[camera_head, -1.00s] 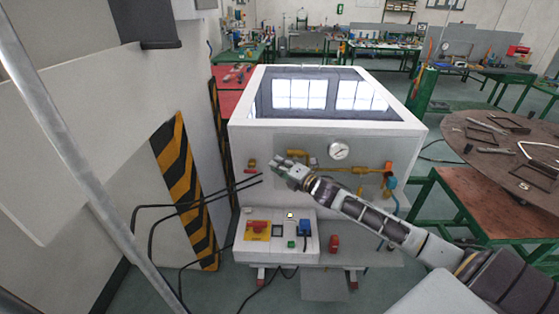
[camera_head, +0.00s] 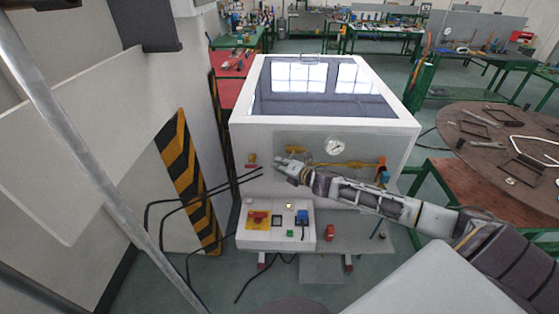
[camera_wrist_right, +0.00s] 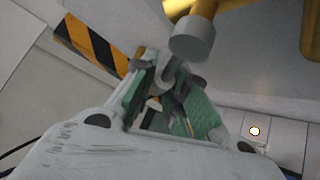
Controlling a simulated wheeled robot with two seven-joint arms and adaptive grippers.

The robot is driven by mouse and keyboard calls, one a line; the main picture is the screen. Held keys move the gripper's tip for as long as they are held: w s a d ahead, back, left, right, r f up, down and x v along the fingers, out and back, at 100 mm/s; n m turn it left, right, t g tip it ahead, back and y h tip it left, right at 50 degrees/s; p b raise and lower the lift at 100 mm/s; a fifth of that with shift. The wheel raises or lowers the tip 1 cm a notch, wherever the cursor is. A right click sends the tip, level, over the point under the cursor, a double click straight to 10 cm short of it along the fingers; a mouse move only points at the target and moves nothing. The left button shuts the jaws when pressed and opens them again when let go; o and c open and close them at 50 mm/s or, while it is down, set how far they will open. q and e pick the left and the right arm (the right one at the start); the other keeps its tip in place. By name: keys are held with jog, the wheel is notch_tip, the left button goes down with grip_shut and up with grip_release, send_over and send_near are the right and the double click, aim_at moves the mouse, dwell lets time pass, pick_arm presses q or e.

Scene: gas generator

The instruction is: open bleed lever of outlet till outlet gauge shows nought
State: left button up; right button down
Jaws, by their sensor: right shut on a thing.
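A white generator cabinet has a panel with yellow pipework (camera_head: 350,164) and one round white gauge (camera_head: 335,147). The gauge's needle is too small to read. My right gripper (camera_head: 283,163) is at the left end of this pipework, left of and below the gauge. In the wrist view, the right gripper's green-padded fingers (camera_wrist_right: 163,78) are shut on a small grey part (camera_wrist_right: 168,74), which seems to be the bleed lever. It lies just below a yellow pipe fitting with a grey round end (camera_wrist_right: 192,38). The fingers hide much of the lever. My left gripper is out of view.
Below is a control box (camera_head: 262,240) with a red switch on yellow. Black cables run to the left past a striped post (camera_head: 186,180). A round brown table (camera_head: 500,140) stands at right.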

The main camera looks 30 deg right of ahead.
jog(key=shift+s+d+f+n+g+p, duration=0.15)
jog(key=shift+n+g+p, duration=0.25)
jog(key=shift+p, duration=0.85)
jog(key=shift+d+f+n+g+h+p, duration=0.15)
jog(key=shift+f+n+g+h+p, duration=0.15)
jog(key=shift+n+g+h+p, duration=0.15)
jog(key=shift+s+d+f+n+g+h, duration=0.3)
jog(key=shift+s+d+n+g+h, duration=0.1)
jog(key=shift+d+n+g+h, duration=0.35)
jog(key=shift+s+d+f+n+g+h, duration=0.45)
jog(key=shift+g+h, duration=0.25)
jog(key=shift+h, duration=0.25)
jog(key=shift+s+d+f+n+g+h, duration=0.2)
jog(key=shift+s+d+n+g+h, duration=0.15)
jog(key=shift+d+n+g+h, duration=0.35)
jog(key=shift+h, duration=0.25)
jog(key=c, duration=1.4)
grip_release()
jog(key=shift+s+r, duration=0.1)
jog(key=shift+r, duration=0.1)
